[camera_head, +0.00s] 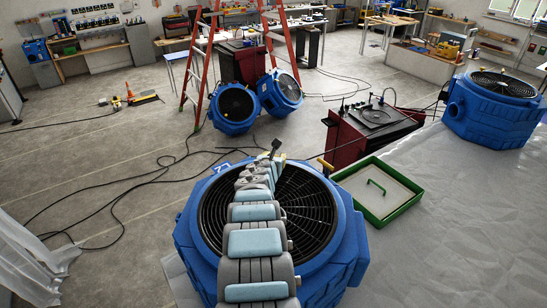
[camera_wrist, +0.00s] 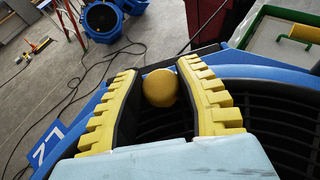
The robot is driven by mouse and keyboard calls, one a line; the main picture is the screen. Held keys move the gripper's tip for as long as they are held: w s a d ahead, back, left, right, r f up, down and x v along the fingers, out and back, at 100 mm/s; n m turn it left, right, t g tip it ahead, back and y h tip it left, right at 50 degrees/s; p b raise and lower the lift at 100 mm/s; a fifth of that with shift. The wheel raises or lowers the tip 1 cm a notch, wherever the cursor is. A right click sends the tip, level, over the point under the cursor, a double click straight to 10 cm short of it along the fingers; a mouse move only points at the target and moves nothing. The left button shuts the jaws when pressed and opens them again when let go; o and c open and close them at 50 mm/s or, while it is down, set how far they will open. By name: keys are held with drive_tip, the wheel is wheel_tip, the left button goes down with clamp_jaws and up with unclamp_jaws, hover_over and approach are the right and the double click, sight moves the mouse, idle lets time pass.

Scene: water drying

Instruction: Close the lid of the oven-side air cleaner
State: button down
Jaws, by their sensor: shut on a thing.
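A large blue housing with a round black grille (camera_head: 305,208) is under my arm in the head view; its rim carries white marks (camera_wrist: 47,147) in the wrist view. I take it for the air cleaner, but no oven is clearly recognisable beside it. My gripper (camera_wrist: 160,90) is shut on a yellow ball-shaped knob (camera_wrist: 160,87), between its yellow ribbed fingers near the housing's far edge. In the head view my gripper (camera_head: 277,155) is small and the knob cannot be made out. The black grille (camera_wrist: 270,115) looks about flat; whether the lid is fully down cannot be told.
A green-rimmed tray (camera_head: 417,196) with a handle lies right of the housing. A red cabinet (camera_head: 345,138) stands behind it. Two blue fans (camera_head: 234,107) sit by a red ladder (camera_head: 203,75). Another blue unit (camera_head: 490,118) stands right. Cables cross the floor at left.

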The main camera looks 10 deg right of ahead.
drive_tip(key=c, duration=0.9)
unclamp_jaws()
drive_tip(key=shift+s+d, duration=0.15)
drive_tip(key=shift+d, duration=0.3)
drive_tip(key=shift+c, duration=0.2)
drive_tip(key=shift+o, duration=1.1)
drive_tip(key=shift+d, duration=0.15)
drive_tip(key=shift+a, duration=0.2)
drive_tip(key=shift+r, duration=0.1)
drive_tip(key=shift+r, duration=4.9)
